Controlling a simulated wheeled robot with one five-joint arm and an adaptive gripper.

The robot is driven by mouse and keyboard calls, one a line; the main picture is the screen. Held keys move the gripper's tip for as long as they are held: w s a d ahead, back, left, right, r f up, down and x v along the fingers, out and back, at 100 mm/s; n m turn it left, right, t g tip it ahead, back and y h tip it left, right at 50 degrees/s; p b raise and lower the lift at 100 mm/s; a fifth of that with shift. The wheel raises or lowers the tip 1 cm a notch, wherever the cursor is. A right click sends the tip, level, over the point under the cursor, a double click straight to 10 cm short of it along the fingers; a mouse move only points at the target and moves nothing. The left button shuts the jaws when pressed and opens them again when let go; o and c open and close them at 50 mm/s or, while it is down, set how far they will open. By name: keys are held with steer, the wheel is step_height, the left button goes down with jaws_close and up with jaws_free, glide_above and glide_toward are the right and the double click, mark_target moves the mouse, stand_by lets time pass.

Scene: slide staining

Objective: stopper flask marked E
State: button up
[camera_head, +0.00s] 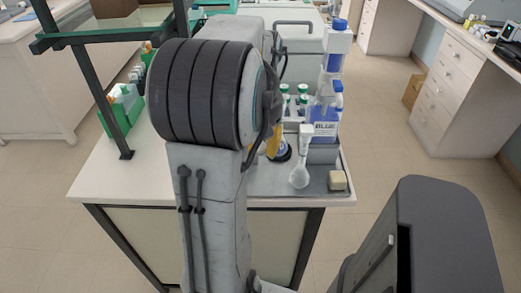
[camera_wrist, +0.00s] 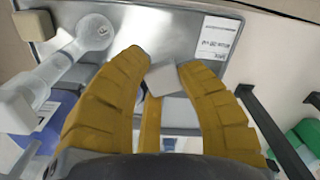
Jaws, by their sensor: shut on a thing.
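My gripper (camera_wrist: 163,75) has yellow fingers closed on a small pale grey block, which looks like a stopper (camera_wrist: 163,79). Only part of the gripper (camera_head: 278,147) shows behind my arm in the head view. A clear round-bulbed flask (camera_head: 299,177) stands on the metal tray just right of my gripper, with a white block-like top (camera_head: 305,131). In the wrist view the flask (camera_wrist: 94,32) lies to the left of the fingers, apart from them. No letter E is readable on it. What is below the held block is mostly hidden by the fingers.
The metal tray (camera_wrist: 150,35) carries a printed label (camera_wrist: 214,40) and a beige block (camera_head: 337,181). A bottle marked BLUE (camera_head: 325,130) stands behind the flask. Several green-capped bottles (camera_head: 303,99) stand farther back. A dark-framed rack (camera_head: 100,95) and green box (camera_head: 120,108) are at left.

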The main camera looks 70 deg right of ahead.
mark_target(264, 145)
steer(key=r+p, duration=0.2)
steer(key=p, duration=0.1)
steer(key=r+p, duration=0.2)
steer(key=shift+s+d, duration=0.1)
steer(key=shift+s, duration=0.2)
steer(key=shift+s+d+r+p, duration=0.1)
steer(key=shift+d+r+p, duration=0.85)
steer(key=shift+d+p, duration=1.25)
steer(key=shift+s+d+r+p, duration=0.15)
steer(key=shift+d+r+p, duration=0.75)
steer(key=shift+d+p, duration=1.25)
steer(key=shift+s+d+r+p, duration=0.1)
steer(key=shift+d+r+p, duration=0.85)
steer(key=shift+d+p, duration=1.25)
steer(key=shift+a+f+b, duration=0.25)
steer(key=shift+f+b, duration=0.25)
steer(key=shift+f, duration=0.6)
steer(key=shift+f+b, duration=0.55)
steer(key=shift+f, duration=0.25)
